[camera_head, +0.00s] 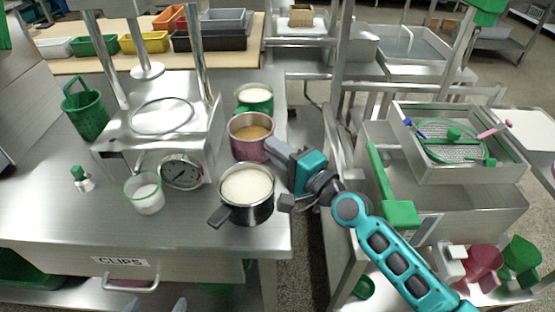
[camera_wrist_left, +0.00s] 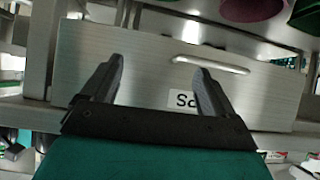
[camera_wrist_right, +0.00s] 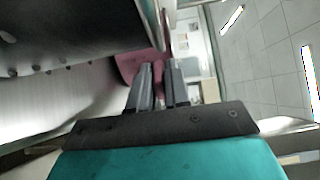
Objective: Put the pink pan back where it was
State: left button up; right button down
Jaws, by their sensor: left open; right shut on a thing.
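The pink pan (camera_head: 251,150) is at the right edge of the steel bench in the head view, with brownish contents inside. It stands between a green pot behind and a black pan in front. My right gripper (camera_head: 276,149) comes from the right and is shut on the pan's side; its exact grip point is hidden. In the right wrist view the pan's pink surface (camera_wrist_right: 140,65) lies just beyond the nearly closed fingers (camera_wrist_right: 157,85). I cannot tell whether the pan touches the bench. My left gripper (camera_wrist_left: 155,85) is open and empty before a steel drawer.
The black pan (camera_head: 247,195) with white contents sits close in front, and the green pot (camera_head: 255,98) close behind. A strainer tray (camera_head: 455,145) is at right.

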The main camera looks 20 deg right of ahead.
jog(key=shift+f, duration=0.25)
jog(key=shift+r, duration=0.15)
pick_arm(q)
jog(key=shift+w+d+r, duration=0.25)
jog(key=shift+d, duration=0.05)
pick_arm(e)
jog(key=c, duration=1.5)
grip_release()
jog(key=shift+f, duration=0.3)
jog(key=shift+c, duration=0.2)
pick_arm(q)
jog(key=shift+a+f, duration=0.1)
pick_arm(e)
jog(key=o, duration=0.4)
jog(key=shift+o, duration=0.2)
jog(key=shift+r, duration=0.1)
